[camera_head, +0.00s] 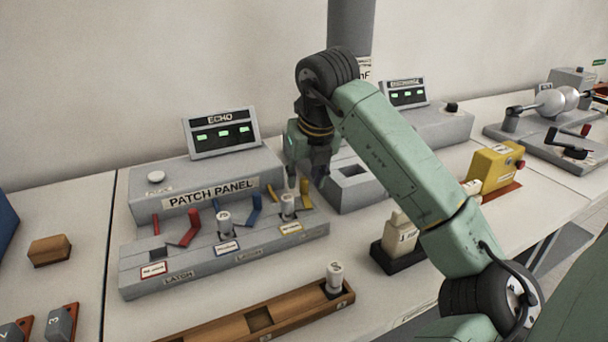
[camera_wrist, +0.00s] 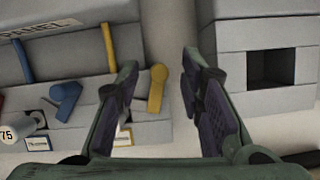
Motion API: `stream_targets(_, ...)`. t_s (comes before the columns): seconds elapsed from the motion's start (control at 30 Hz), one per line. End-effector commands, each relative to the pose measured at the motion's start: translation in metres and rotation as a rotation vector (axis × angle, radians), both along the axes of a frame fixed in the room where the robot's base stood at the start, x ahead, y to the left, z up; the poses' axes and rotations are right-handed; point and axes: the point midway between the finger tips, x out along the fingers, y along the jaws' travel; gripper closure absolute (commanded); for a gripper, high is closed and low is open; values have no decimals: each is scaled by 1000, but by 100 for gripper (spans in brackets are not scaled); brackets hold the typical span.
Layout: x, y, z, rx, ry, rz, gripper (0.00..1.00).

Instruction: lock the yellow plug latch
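The yellow latch (camera_head: 305,193) is a short lever at the right end of the patch panel's lower ledge. In the wrist view the yellow latch (camera_wrist: 157,88) has a round head at its far end, and its bar points back toward the camera. My gripper (camera_wrist: 160,68) is open and empty, with its two fingers on either side of the latch in that view; whether they touch it I cannot tell. In the head view my gripper (camera_head: 297,178) hangs over the latch area and partly hides it.
On the patch panel (camera_head: 205,187), a blue latch (camera_wrist: 65,98), a red latch (camera_head: 190,231) and another white plug (camera_head: 224,224) stand to the left. A grey box with a square opening (camera_wrist: 270,68) is close on the right. A wooden tray (camera_head: 225,325) holding one plug lies in front.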

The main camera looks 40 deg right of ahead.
Motion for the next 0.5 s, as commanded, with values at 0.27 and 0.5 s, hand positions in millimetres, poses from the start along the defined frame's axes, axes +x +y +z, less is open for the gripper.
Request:
stream_targets(0.27,6,-1,-15,-1,-1,1,65)
stream_targets(0.5,6,-2,-15,-1,-1,1,68)
